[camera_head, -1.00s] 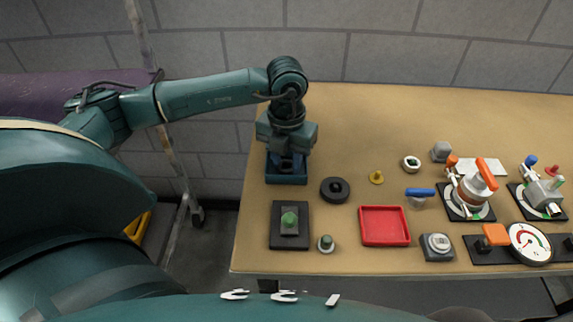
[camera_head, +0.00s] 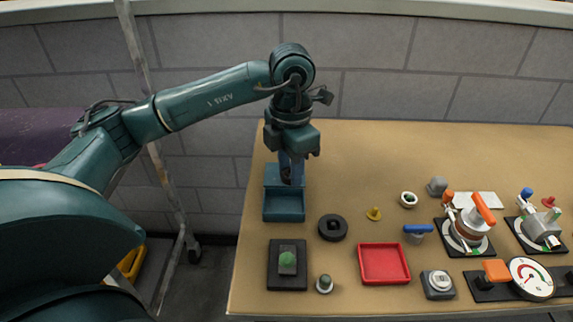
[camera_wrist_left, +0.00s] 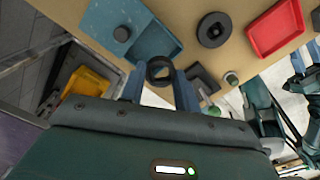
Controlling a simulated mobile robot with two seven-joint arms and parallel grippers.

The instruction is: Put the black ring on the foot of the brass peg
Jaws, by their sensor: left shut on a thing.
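My left gripper (camera_head: 291,178) is shut on the black ring and holds it above the blue-green tray (camera_head: 284,213). In the left wrist view the black ring (camera_wrist_left: 160,82) sits between the two blue fingertips, its opening facing the camera; in the head view the fingers largely hide it. The brass peg appears to be the small yellow piece (camera_head: 374,214) standing on the table, right of the tray, with a wide foot and a narrow stem. The gripper is well to its left, apart from it.
A black round disc with a centre knob (camera_head: 333,228) lies between tray and peg. A red tray (camera_head: 384,264), a black plate with a green button (camera_head: 288,264) and a blue-handled piece (camera_head: 418,231) stand nearby. The table behind the peg is clear.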

